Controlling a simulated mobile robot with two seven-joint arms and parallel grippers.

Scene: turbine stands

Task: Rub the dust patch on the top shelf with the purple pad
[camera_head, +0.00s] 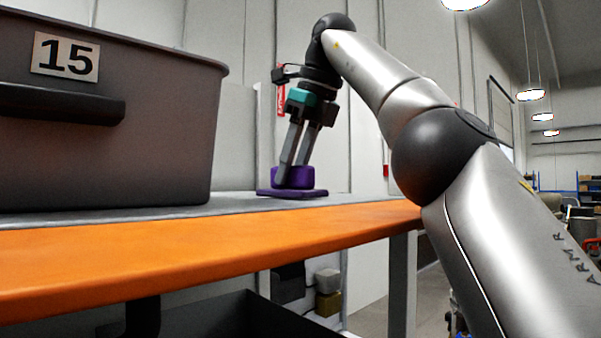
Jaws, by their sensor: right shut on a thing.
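The purple pad (292,193) has a flat base and a raised block on top. It rests on, or just above, the grey surface of the top shelf (234,206), near its right end; I cannot tell whether it touches. My right gripper (291,176) reaches down from above, slightly tilted, and is shut on the pad's raised block. The dust patch does not show; the view runs nearly level with the shelf. My left gripper is not in view.
A large dark bin (150,140) labelled 15 stands on the shelf at the left, close to the pad. The shelf has an orange front edge (200,245). Below it are a dark open container (225,318) and small boxes (328,292). A pale wall stands behind.

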